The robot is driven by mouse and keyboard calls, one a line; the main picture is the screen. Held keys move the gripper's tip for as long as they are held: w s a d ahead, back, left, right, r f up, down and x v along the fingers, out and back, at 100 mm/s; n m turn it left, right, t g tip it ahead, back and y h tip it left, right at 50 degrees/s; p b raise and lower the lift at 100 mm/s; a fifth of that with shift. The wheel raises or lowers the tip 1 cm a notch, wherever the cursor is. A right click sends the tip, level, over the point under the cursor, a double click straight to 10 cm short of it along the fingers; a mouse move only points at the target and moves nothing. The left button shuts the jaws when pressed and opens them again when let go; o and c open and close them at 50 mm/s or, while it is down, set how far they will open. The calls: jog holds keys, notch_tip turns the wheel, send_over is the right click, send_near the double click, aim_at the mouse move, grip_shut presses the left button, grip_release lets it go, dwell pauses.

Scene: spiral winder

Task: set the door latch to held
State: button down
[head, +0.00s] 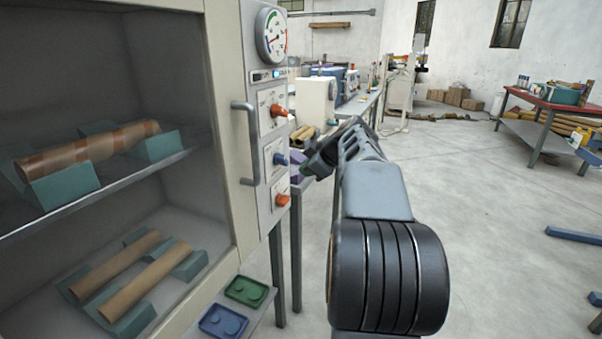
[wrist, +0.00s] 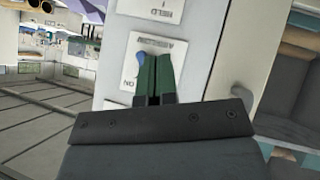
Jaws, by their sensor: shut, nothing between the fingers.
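The cabinet's control panel (head: 258,215) carries three plates with knobs: an upper orange knob (head: 279,111), a middle blue knob (head: 280,160) and a lower orange knob (head: 282,200). In the wrist view, a plate at the top edge bears upside-down lettering that seems to read HELD (wrist: 172,14); its knob is out of frame. I cannot tell for sure which knob is the door latch. My gripper (head: 307,164) is shut and empty, just right of the blue knob. In the wrist view its green fingers (wrist: 154,76) partly cover the blue knob (wrist: 140,60); contact is unclear.
A grey door handle (head: 246,142) stands out left of the panel. A dial gauge (head: 271,36) sits above. Behind the glass lie brown tubes on teal cradles (head: 60,186). Green (head: 246,291) and blue trays (head: 223,321) lie below. The floor (head: 490,230) to the right is open.

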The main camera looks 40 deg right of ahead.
jog(key=shift+r, duration=0.15)
jog(key=m+g+y+p, duration=0.1)
jog(key=p, duration=0.4)
jog(key=w+d+y+p, duration=0.1)
jog(key=p, duration=0.4)
jog(key=shift+d+f+m+g+y, duration=0.2)
jog(key=shift+f+m+g+y, duration=0.1)
jog(key=shift+m+g+y, duration=0.1)
send_over(280, 201)
jog(key=s+d, duration=0.1)
jog(key=s, duration=0.1)
notch_tip(280, 201, down, 7)
notch_tip(280, 201, down, 3)
jog(key=shift+s+d+f, duration=0.1)
jog(key=shift+s+d, duration=0.05)
jog(key=shift+f, duration=0.45)
